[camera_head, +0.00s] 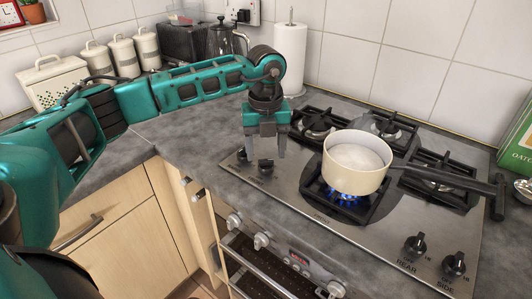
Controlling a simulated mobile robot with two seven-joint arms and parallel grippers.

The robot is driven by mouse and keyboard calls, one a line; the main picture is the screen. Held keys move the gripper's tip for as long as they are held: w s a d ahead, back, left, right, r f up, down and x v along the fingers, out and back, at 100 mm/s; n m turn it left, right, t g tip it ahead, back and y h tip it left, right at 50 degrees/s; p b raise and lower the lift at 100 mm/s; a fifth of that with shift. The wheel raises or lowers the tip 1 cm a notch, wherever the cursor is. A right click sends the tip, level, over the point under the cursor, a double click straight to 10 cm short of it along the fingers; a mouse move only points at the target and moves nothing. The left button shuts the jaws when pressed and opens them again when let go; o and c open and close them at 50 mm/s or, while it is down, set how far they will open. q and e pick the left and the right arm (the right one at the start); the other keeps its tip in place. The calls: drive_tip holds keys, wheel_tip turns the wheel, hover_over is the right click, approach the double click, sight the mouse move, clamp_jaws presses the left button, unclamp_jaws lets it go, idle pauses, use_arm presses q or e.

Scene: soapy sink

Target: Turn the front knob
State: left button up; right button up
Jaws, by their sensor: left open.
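My left gripper (265,152) points down over the left corner of the steel hob (310,205), its two fingers apart. Two black knobs sit there: one (242,155) just left of the fingers, the other (265,168) below and between the fingertips. I cannot tell whether the fingers touch either knob. Their labels are too small or hidden to read, so I cannot tell which is the front knob. Two more knobs at the hob's right are marked REAR (414,244) and SIDE (454,264). My right gripper is out of view.
A cream pan (356,163) of whitish liquid stands over a lit blue flame (345,195), its black handle (450,178) reaching right. Oven knobs (262,240) line the front below. A paper towel roll (289,60) stands behind my gripper. The counter (190,135) to the left is clear.

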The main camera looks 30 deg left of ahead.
use_arm(q)
drive_tip(key=shift+f, duration=1)
drive_tip(key=c, duration=1.1)
